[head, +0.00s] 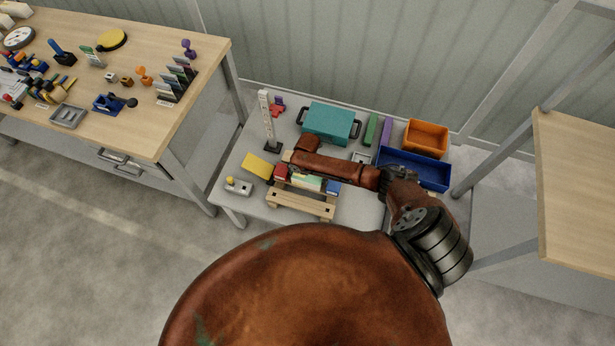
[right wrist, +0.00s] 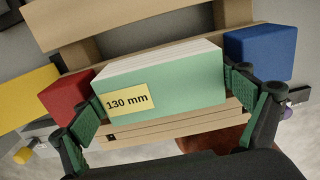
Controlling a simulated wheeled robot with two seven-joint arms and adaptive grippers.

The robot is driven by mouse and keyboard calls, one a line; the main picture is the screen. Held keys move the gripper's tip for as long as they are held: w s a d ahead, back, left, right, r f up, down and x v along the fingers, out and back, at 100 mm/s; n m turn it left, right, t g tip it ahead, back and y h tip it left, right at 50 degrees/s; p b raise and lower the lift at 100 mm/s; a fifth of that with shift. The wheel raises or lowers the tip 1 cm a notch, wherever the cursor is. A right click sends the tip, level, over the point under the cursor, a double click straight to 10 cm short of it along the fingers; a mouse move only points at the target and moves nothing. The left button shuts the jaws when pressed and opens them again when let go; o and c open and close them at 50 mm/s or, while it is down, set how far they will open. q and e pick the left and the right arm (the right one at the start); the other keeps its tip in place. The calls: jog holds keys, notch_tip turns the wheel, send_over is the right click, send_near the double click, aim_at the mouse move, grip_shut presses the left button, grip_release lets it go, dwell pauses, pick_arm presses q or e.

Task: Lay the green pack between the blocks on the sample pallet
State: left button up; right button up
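The green pack (right wrist: 165,85) has a white top edge and a yellow "130 mm" label. It lies between the red block (right wrist: 70,100) and the blue block (right wrist: 262,52) over the slatted wooden sample pallet (right wrist: 170,128). In the head view the pack (head: 308,183) shows partly under my right arm, and the pallet (head: 300,205) stands on the grey table. My right gripper (right wrist: 163,103) has one finger at each end of the pack, close against it; whether the pads press on it I cannot tell. The pack's underside is hidden. My left gripper is not in view.
A yellow block (head: 257,166) lies left of the pallet. Behind are a teal case (head: 329,122), a blue bin (head: 425,172) and an orange bin (head: 426,136). A white upright post (head: 266,118) stands at the back left. A cluttered wooden bench (head: 140,60) is farther left.

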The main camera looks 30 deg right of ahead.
jog(key=shift+o, duration=0.6)
jog(key=shift+r, duration=0.1)
notch_tip(320, 180, up, 12)
dwell(0.6)
